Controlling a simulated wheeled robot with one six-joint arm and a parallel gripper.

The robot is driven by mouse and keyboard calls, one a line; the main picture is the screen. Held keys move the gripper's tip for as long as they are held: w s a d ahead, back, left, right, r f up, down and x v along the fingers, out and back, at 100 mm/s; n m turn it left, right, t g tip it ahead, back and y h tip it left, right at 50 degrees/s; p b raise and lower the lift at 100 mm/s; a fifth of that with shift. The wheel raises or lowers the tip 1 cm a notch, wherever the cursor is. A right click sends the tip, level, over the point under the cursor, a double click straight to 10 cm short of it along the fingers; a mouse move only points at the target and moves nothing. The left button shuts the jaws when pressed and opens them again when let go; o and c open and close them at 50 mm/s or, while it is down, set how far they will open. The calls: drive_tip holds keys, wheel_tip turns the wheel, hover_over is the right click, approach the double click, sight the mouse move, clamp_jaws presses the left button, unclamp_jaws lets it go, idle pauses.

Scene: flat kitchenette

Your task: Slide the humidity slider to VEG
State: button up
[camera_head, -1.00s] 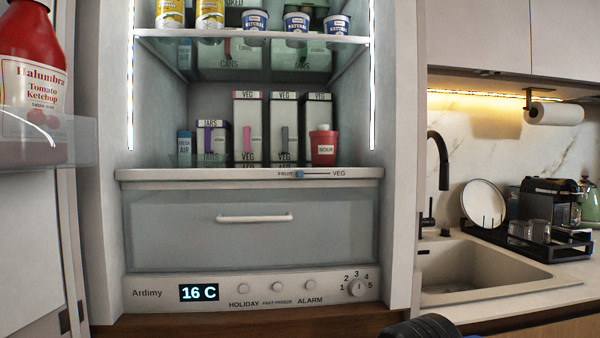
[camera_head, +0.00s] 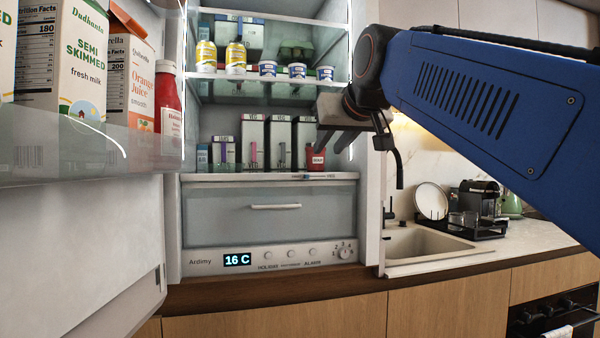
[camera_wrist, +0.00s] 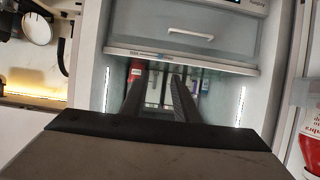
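The humidity slider (camera_head: 308,177) is a small blue knob on a thin line along the front edge of the shelf above the fridge drawer. The knob sits at the left, FRUIT end. The VEG label (camera_head: 331,176) is at the right end of the line. My gripper (camera_head: 334,151) is in front of the fridge, a little above the slider strip, with its fingers pointing down and inward. In the wrist view, its two dark fingers (camera_wrist: 158,82) stand apart with nothing seen between them. The slider strip shows there upside down, too small to read.
The open fridge door (camera_head: 90,160), holding cartons and ketchup, is at left. A sink (camera_head: 425,243) is at right.

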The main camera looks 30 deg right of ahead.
sight(306, 176)
drive_tip(key=x, duration=1.7)
drive_tip(key=shift+w+d+r, duration=0.1)
drive_tip(key=shift+w+r, duration=0.05)
drive_tip(key=shift+r, duration=0.15)
clamp_jaws()
idle(0.8)
